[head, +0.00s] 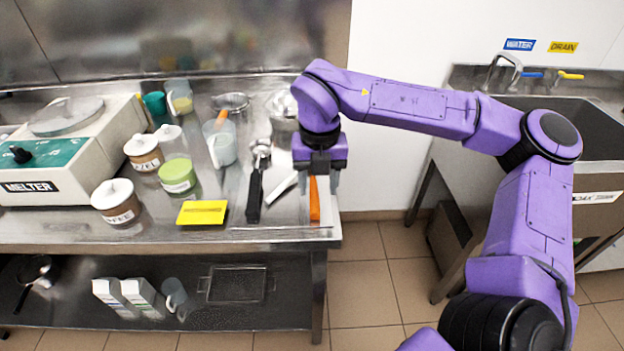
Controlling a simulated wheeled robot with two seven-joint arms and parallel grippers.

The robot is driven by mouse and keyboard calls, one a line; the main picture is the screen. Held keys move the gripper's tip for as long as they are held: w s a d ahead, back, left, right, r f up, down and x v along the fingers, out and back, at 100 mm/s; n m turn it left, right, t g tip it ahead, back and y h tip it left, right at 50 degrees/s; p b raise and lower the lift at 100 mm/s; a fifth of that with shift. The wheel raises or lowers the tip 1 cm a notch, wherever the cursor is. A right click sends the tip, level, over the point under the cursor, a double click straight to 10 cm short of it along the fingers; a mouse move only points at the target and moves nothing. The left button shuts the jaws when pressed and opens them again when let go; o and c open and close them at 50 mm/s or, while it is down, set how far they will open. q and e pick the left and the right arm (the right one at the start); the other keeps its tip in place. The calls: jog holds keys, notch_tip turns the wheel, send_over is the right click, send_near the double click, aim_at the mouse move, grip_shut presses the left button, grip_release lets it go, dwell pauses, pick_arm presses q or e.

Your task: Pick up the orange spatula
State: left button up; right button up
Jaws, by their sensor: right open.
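The orange spatula (314,205) lies near the right front corner of the steel counter, its orange length pointing toward the front edge. My right gripper (318,183) is open and points down over the far end of it, with a finger to each side in the picture. The gripper hides the spatula's far end. I cannot tell how high the fingers are above it. My left gripper is out of view.
A black-handled scoop (255,190) and a pale utensil (283,185) lie just left. A second orange handle (222,117) sticks out of a jug. A sink (570,125) is right.

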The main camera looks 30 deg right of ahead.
aim_at(315, 203)
jog(key=f, duration=0.2)
jog(key=w+f+p, duration=0.1)
jog(key=f, duration=0.2)
jog(key=shift+f, duration=0.45)
grip_shut()
